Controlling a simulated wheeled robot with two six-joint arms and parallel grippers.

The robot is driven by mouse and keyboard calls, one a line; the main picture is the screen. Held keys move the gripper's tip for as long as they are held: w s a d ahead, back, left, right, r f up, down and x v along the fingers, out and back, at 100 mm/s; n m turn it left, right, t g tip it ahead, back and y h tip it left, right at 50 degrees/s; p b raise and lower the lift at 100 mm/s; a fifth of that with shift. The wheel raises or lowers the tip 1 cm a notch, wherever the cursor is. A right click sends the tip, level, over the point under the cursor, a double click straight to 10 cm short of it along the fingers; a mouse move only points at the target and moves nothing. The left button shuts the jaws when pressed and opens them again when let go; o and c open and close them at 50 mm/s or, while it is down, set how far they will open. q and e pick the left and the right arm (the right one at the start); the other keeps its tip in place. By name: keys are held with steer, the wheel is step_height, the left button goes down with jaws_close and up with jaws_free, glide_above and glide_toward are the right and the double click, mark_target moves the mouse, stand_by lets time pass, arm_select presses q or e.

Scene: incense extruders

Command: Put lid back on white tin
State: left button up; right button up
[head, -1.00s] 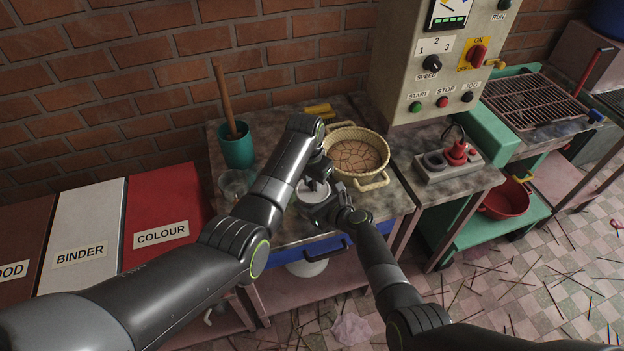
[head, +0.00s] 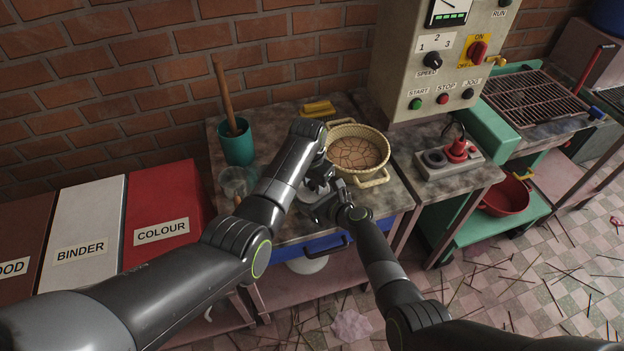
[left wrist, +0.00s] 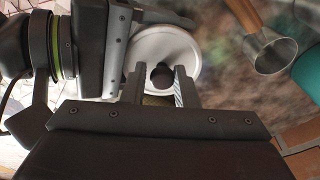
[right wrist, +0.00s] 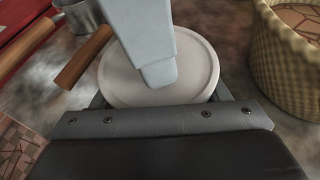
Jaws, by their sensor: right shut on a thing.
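The white round lid (left wrist: 150,50) has a dark knob (left wrist: 161,75) at its centre. In the right wrist view the lid (right wrist: 120,80) lies flat between my right gripper's fingers (right wrist: 160,95). The white tin is hidden below it, so I cannot tell whether the lid is fully seated. My right gripper (head: 325,208) is shut on the tin from the front right. My left gripper (left wrist: 160,85) is above the lid, its fingers apart on either side of the knob with small gaps. In the head view the arms cover most of the lid (head: 308,196).
A wicker basket (head: 343,137) stands close behind and right. A metal scoop (right wrist: 84,17) with a wooden handle lies to the left. A teal pot (head: 238,149) with a pestle is at the back left.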

arm_select(q)
steer(key=shift+o, duration=1.1)
steer(key=shift+w, duration=0.1)
steer(key=shift+r, duration=0.2)
steer(key=shift+r, duration=0.3)
step_height(320, 180, up, 11)
steer(key=s, duration=0.1)
steer(key=shift+s+a, duration=0.15)
steer(key=shift+a, duration=0.15)
arm_select(e)
steer(key=o, duration=1.4)
steer(key=shift+o, duration=0.2)
